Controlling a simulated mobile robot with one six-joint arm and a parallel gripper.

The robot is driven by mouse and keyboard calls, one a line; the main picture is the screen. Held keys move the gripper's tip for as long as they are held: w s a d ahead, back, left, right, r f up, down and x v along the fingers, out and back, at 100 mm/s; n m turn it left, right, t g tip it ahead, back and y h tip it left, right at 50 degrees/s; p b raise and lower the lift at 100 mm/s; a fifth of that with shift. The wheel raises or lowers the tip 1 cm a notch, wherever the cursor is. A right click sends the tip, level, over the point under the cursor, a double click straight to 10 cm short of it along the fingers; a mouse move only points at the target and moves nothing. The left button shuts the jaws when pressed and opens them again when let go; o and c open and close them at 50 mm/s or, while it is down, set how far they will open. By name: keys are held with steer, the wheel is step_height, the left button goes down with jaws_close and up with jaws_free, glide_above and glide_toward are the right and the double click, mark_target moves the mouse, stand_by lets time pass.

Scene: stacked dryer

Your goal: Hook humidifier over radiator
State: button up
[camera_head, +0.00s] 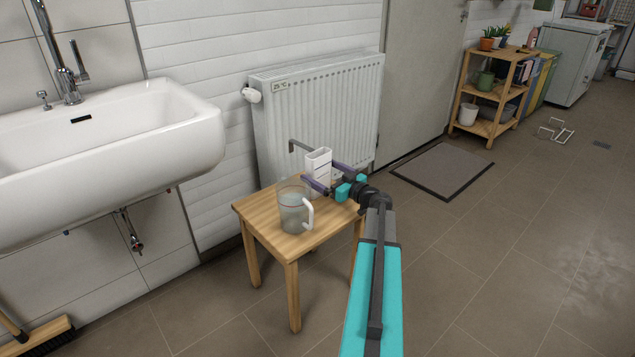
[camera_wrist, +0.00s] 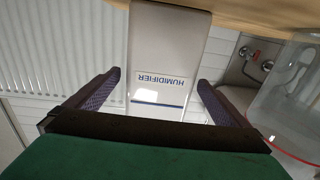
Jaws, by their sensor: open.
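The humidifier (camera_head: 319,165) is a white, slim box that looks upright on the wooden stool, with a grey hook (camera_head: 296,146) sticking out at its top towards the radiator. The white ribbed radiator (camera_head: 325,100) is on the wall behind the stool. My gripper (camera_head: 322,174) is open, with one purple finger on each side of the humidifier. In the wrist view the humidifier's label (camera_wrist: 165,82) reads upside down between my open fingers (camera_wrist: 159,80). I cannot tell whether either finger touches it. Its lower part is partly hidden in the head view.
A clear pitcher with a white handle (camera_head: 294,208) stands on the stool (camera_head: 258,217), close in front of the humidifier. A white sink (camera_head: 110,140) is on the left. A radiator valve (camera_head: 252,95) sticks out at the radiator's left.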

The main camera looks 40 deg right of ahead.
steer(key=shift+w, duration=0.25)
stand_by(0.3)
steer(key=c, duration=1.7)
